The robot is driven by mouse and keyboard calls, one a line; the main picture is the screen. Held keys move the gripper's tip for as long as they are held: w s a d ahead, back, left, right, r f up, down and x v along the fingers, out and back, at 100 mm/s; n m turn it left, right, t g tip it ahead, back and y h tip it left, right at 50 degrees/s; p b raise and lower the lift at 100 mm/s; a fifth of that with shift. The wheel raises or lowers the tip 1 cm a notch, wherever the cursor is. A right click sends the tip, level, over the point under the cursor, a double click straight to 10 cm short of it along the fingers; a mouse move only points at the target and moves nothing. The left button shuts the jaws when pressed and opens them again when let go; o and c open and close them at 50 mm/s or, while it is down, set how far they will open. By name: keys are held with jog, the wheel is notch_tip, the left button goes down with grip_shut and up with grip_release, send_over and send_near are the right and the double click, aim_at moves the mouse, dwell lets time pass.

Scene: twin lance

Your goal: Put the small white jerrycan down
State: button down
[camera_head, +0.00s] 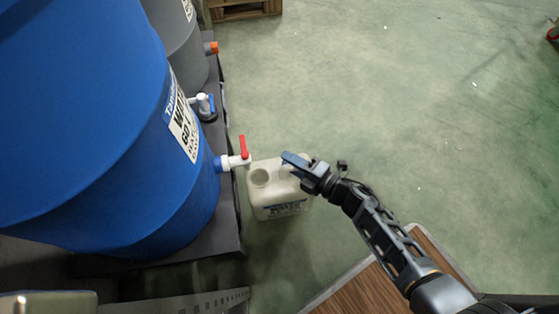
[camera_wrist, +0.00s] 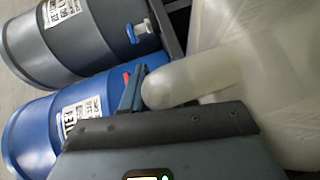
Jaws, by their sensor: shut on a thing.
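The small white jerrycan (camera_head: 283,205) is below the red-handled tap (camera_head: 240,157) of the blue drum in the head view. It looks upright, with its round opening beside the tap's spout. My gripper (camera_head: 292,162) is at the jerrycan's top right, shut on its handle. In the wrist view the pale jerrycan (camera_wrist: 285,95) fills the right side, and its handle (camera_wrist: 185,82) lies at one gripper finger (camera_wrist: 132,90). The jerrycan's underside is hidden, so I cannot tell whether it touches the floor.
The large blue drum (camera_head: 90,120) and a grey drum (camera_head: 183,50) stand on a dark platform (camera_head: 228,215) at the left. A wooden pallet (camera_head: 240,10) is at the back. A wood-topped surface (camera_head: 350,294) is at the lower right. The green floor (camera_head: 420,110) is mostly clear to the right.

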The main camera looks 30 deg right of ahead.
aim_at(280, 162)
jog(key=shift+r+x, duration=0.2)
jog(key=shift+x, duration=1.35)
jog(key=shift+w+a+f+b, duration=0.1)
jog(key=shift+w+f+b, duration=0.1)
jog(key=shift+f+b, duration=0.6)
jog(key=shift+w+a+f+b, duration=0.1)
jog(key=shift+w+f+b, duration=0.1)
jog(key=shift+f+b, duration=0.65)
jog(key=shift+f, duration=0.1)
jog(key=shift+f, duration=0.1)
jog(key=c, duration=0.9)
grip_release()
